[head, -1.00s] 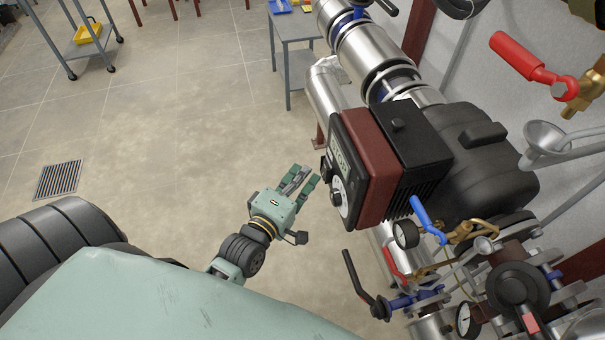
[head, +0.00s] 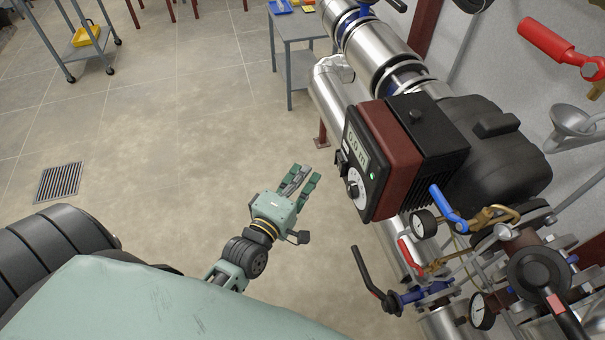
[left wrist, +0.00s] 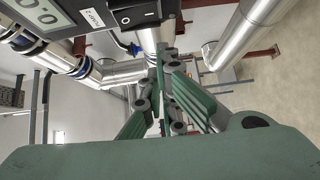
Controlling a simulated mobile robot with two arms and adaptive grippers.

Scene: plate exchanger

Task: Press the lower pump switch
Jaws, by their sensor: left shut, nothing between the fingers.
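A pump unit with a red-brown control box (head: 391,160) is right of centre in the head view. Its front face has a display (head: 357,147), a lit green lamp (head: 372,176) and a pale dial (head: 356,188). A black rocker switch (left wrist: 134,14) shows beside the display at the top of the left wrist view; in the head view it is a small dark shape on the face's left edge. My left gripper (head: 306,174) is shut and empty, left of the control box and apart from it. My right gripper is out of view.
A black-handled lever (head: 364,272), a blue lever (head: 447,203) and gauges (head: 422,223) stand below the pump among pipes. A red lever (head: 546,40) is at upper right. A grey table (head: 291,31) stands behind.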

